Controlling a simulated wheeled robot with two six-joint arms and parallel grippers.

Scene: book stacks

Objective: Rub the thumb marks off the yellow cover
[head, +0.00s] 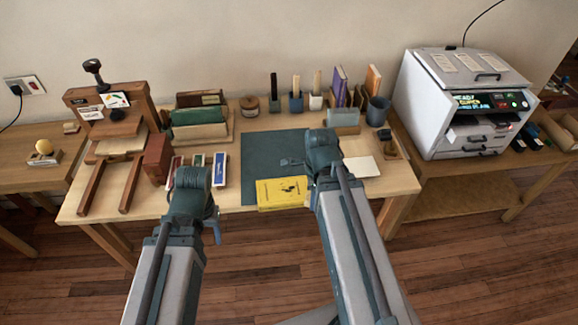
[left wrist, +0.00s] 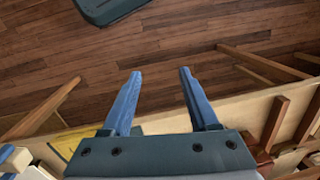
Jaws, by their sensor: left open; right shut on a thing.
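The yellow cover (head: 281,194) lies flat at the front edge of the dark green mat (head: 262,155), with dark marks and lettering on it; I cannot tell the thumb marks from print. A yellow corner also shows in the left wrist view (left wrist: 72,141). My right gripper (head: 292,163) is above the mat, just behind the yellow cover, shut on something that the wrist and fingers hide. My left gripper (head: 217,230) is left of the cover, in front of the table edge. Its two blue fingers are apart and empty in the left wrist view (left wrist: 158,72).
Small boxes (head: 219,170) stand left of the mat, beside a wooden press (head: 112,115). A pale pad (head: 361,166) lies to the right. Pen holders and books (head: 340,88) line the back. A grey machine (head: 468,105) stands on the right table.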

